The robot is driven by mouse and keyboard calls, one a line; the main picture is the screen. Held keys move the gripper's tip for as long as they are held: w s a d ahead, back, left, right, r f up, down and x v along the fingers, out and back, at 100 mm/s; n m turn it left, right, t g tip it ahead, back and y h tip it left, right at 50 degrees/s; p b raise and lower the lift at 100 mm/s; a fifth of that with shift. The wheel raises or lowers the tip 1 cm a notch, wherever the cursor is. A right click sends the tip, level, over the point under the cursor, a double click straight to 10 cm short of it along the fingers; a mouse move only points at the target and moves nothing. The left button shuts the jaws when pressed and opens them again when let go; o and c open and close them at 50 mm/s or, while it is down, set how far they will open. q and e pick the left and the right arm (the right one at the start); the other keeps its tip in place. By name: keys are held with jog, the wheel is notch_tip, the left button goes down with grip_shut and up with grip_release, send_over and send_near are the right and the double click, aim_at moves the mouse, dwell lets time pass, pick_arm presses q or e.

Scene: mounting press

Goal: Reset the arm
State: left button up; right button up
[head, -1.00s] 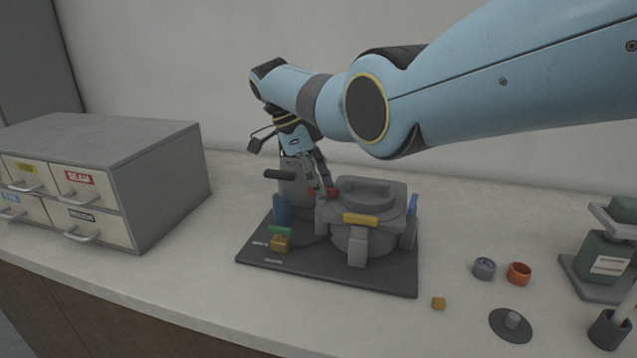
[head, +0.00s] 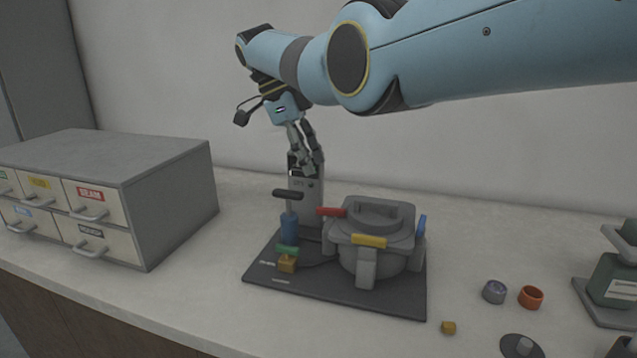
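My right gripper (head: 308,168) hangs from the blue arm that comes in from the right. It is above the back of the mounting press (head: 378,240), in front of its grey upright column (head: 305,205). Its fingers point down and are apart from the red handle (head: 332,211). Nothing shows between the fingers, but I cannot tell how far apart they are. The press also has a yellow handle (head: 369,241), a blue handle (head: 422,226), a black lever (head: 288,194) and a green piece (head: 288,250). My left gripper is out of view.
A grey drawer cabinet (head: 165,205) stands at the left. A green device (head: 612,270) stands at the far right.

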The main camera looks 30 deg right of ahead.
jog(key=shift+v, duration=0.95)
